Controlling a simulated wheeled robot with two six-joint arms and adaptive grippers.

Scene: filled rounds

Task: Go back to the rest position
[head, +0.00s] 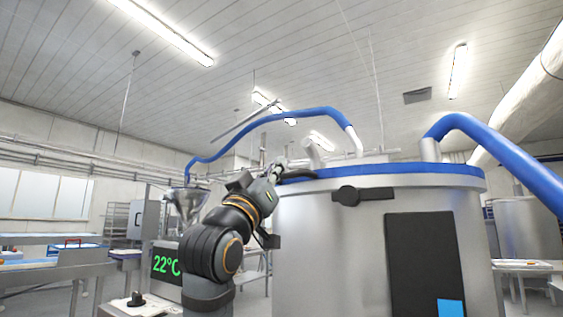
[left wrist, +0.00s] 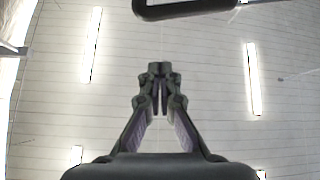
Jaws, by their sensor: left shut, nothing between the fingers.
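My left arm rises from the bottom of the head view, in front of the large steel vat (head: 330,240) with a blue rim. My left gripper (head: 282,168) is at the arm's upper end, near the vat's upper left edge; whether it touches the vat cannot be told. In the left wrist view the left gripper (left wrist: 160,72) points at the ceiling, its fingers shut with nothing between them. A dark rounded bar (left wrist: 185,8) shows at the top of that view. My right gripper is in neither view.
A blue hose (head: 270,118) arches above the arm from a steel funnel (head: 187,205) to the vat. A display (head: 166,263) reading 22°C stands left of the arm. Steel tables (head: 70,270) are at the left. A second vat (head: 528,230) is at the right.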

